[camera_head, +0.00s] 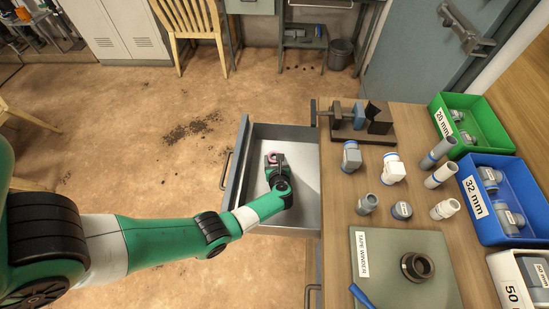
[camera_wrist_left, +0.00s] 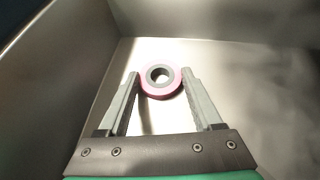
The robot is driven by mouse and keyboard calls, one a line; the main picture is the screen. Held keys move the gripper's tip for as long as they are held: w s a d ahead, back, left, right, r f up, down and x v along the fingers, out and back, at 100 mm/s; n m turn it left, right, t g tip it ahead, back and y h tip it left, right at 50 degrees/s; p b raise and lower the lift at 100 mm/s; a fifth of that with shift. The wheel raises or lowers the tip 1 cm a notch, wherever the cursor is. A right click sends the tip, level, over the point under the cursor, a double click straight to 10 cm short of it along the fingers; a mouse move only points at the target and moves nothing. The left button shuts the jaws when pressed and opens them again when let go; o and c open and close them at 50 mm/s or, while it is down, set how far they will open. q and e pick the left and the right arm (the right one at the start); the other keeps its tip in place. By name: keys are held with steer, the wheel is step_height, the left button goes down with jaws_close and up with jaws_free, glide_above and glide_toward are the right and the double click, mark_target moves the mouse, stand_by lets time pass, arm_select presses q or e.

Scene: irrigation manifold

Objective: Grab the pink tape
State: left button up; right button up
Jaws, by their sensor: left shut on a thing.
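The pink tape (camera_wrist_left: 160,91) is a small roll with a pink outside and a dark grey core around a hole. In the left wrist view it sits between the fingertips of my left gripper (camera_wrist_left: 160,88), which is shut on it. In the head view the pink tape (camera_head: 271,157) shows only in part, at the tip of my left gripper (camera_head: 273,162), inside the open drawer (camera_head: 305,185). I cannot tell whether the tape touches the drawer floor. My right gripper is in neither view.
Drawer walls stand close around my left gripper. The workbench (camera_head: 340,215) on the right holds a clamp (camera_head: 358,115), several pipe fittings, a tape winder board (camera_head: 400,245), and green (camera_head: 470,150), blue (camera_head: 465,180) and white (camera_head: 505,285) bins. Open floor lies left of the drawer.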

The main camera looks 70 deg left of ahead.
arm_select(q)
step_height(320, 180, up, 10)
steer(key=p, duration=0.6)
